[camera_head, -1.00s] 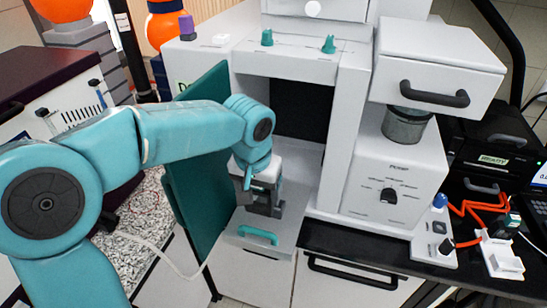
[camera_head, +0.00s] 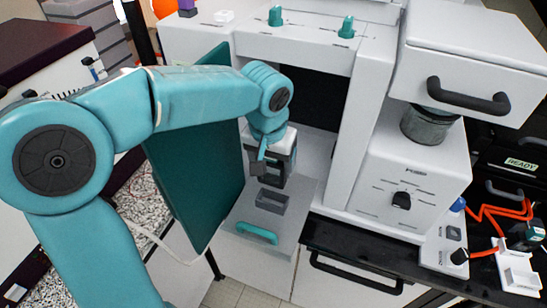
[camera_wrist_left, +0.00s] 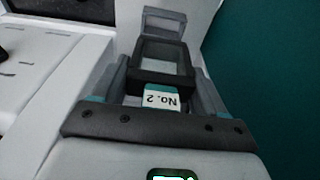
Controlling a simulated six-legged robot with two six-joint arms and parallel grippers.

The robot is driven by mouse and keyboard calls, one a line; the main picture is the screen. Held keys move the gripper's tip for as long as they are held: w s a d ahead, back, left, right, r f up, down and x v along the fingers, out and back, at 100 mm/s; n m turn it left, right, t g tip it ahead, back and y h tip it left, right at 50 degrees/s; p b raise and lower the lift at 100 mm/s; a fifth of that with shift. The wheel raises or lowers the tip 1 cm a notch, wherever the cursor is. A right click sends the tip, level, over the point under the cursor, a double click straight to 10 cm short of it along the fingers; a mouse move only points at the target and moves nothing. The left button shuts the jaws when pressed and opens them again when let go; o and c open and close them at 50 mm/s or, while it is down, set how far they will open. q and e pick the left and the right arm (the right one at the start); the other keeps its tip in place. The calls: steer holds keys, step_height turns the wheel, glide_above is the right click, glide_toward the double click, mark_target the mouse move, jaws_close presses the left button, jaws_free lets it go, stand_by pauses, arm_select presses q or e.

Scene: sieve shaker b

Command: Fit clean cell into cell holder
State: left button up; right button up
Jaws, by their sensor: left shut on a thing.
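My left gripper (camera_head: 274,172) is shut on the clean cell, a dark frame-shaped piece (camera_wrist_left: 163,58) with a teal and white "No. 2" label, best seen between the fingers in the left wrist view. In the head view the gripper hides most of the cell. The cell holder (camera_head: 272,202) is a grey rectangular socket on a light grey shelf, just below and in front of the gripper. A grey frame beyond the cell in the left wrist view (camera_wrist_left: 168,22) looks like this holder. The cell appears above the holder, not inside it. My right gripper is out of view.
A teal open door panel (camera_head: 195,165) stands left of the gripper. The shelf (camera_head: 290,222) has a teal handle (camera_head: 257,233) at its front. A white cabinet with a dial (camera_head: 401,200) stands to the right. A dark recess (camera_head: 308,100) lies behind.

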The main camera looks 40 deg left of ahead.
mark_target(272, 179)
arm_select(q)
steer(key=shift+w+a+f, duration=0.25)
steer(key=shift+w, duration=0.2)
steer(key=shift+a+f, duration=0.1)
steer(key=shift+f, duration=0.15)
steer(key=shift+s+d+f+b, duration=0.25)
steer(key=shift+s+f+b, duration=0.15)
steer(key=shift+b, duration=0.35)
steer(key=f+b, duration=0.3)
steer(key=shift+w+a+f, duration=0.15)
steer(key=shift+w+f, duration=0.2)
steer(key=shift+f, duration=0.05)
steer(key=shift+s+f, duration=0.1)
steer(key=shift+f, duration=0.1)
steer(key=shift+s+d+b, duration=0.2)
steer(key=shift+s+b, duration=0.05)
steer(key=shift+b, duration=0.1)
steer(key=shift+w+a+f, duration=0.1)
steer(key=shift+w+a, duration=0.1)
steer(key=shift+w, duration=0.15)
steer(key=shift+s, duration=0.1)
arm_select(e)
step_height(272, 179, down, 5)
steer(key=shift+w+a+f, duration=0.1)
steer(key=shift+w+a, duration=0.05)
arm_select(q)
steer(key=shift+d, duration=0.1)
